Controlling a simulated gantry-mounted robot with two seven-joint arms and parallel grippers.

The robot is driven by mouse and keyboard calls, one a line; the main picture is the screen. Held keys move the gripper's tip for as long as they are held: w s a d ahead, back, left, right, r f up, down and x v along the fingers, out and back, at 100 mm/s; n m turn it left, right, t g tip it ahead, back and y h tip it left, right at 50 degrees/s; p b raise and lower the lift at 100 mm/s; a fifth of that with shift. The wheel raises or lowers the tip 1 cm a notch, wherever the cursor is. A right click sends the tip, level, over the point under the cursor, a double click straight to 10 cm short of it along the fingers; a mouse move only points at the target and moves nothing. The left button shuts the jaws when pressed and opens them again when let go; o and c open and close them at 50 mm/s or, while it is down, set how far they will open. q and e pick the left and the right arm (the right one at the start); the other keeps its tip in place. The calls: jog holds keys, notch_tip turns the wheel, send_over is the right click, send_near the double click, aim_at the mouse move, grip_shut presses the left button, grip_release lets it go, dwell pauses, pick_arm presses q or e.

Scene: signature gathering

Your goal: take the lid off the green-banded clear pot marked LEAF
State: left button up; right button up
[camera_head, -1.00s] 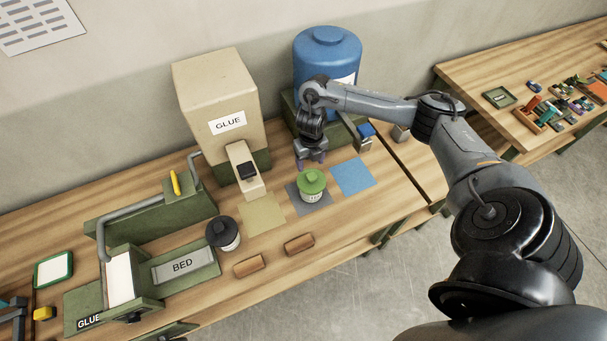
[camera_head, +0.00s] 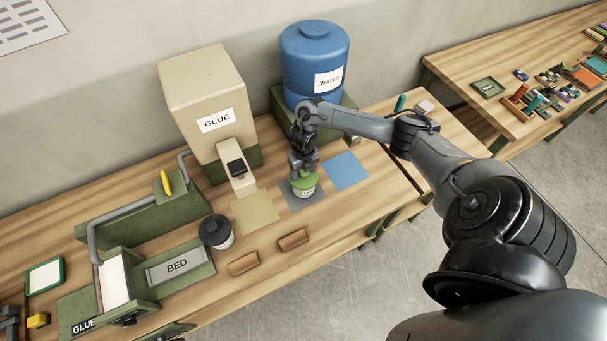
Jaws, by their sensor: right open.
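The green-banded clear pot (camera_head: 304,190) stands upright on the grey square mat (camera_head: 292,202), with its green lid (camera_head: 300,181) on. The writing on its label is too small to read. My right gripper (camera_head: 303,173) is directly above the pot, pointing down at the lid, with its fingertips at or close to the lid's top. It is open. The fingers partly hide the lid's top, so I cannot tell whether they touch it. My left gripper is not in view.
A dark-lidded pot (camera_head: 217,232) stands left of the yellowish mat (camera_head: 256,214). A blue mat (camera_head: 346,171) lies to the right. Two brown blocks (camera_head: 293,239) lie in front. The GLUE dispenser (camera_head: 208,100) and blue WATER tank (camera_head: 314,60) stand behind.

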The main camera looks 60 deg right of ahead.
jog(key=c, duration=1.1)
